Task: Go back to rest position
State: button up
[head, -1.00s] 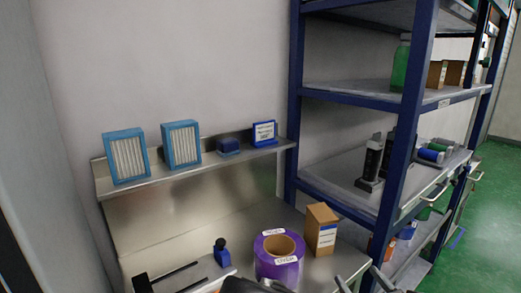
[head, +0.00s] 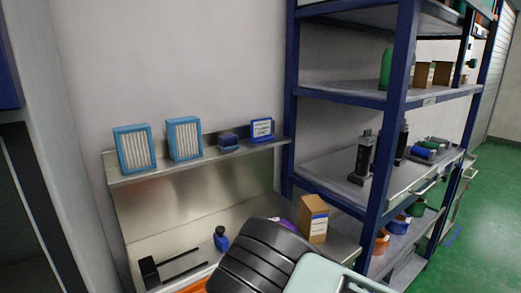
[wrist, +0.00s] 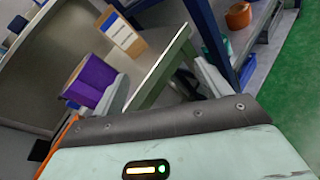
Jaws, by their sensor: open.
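My gripper (wrist: 160,82) shows in the wrist view with its two pale fingers spread apart and nothing between them. It is above the front edge of the steel workbench (wrist: 165,62). In the head view my dark and pale green arm fills the bottom centre, and the fingers cannot be made out there. A purple roll (wrist: 97,84) with a cardboard core stands on the bench to the left of the fingers in the wrist view. In the head view my arm hides most of it.
A cardboard box (head: 313,218) stands on the bench beside a blue-framed shelf rack (head: 392,110). A small blue bottle (head: 221,239) and a black two-pronged fixture (head: 172,268) are at the left. Two blue-framed filters (head: 134,150) stand on the upper ledge. Green floor (head: 475,220) is open at right.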

jog(key=s+a+m+g, duration=0.8)
jog(key=a+m+g, duration=0.3)
jog(key=m, duration=0.6)
jog(key=s+r+m+g, duration=0.4)
jog(key=s+r+m, duration=0.2)
jog(key=s+r, duration=0.8)
notch_tip(320, 180, up, 4)
jog(key=shift+f+g+y, duration=0.2)
jog(key=shift+g+y, duration=0.1)
jog(key=shift+g, duration=0.1)
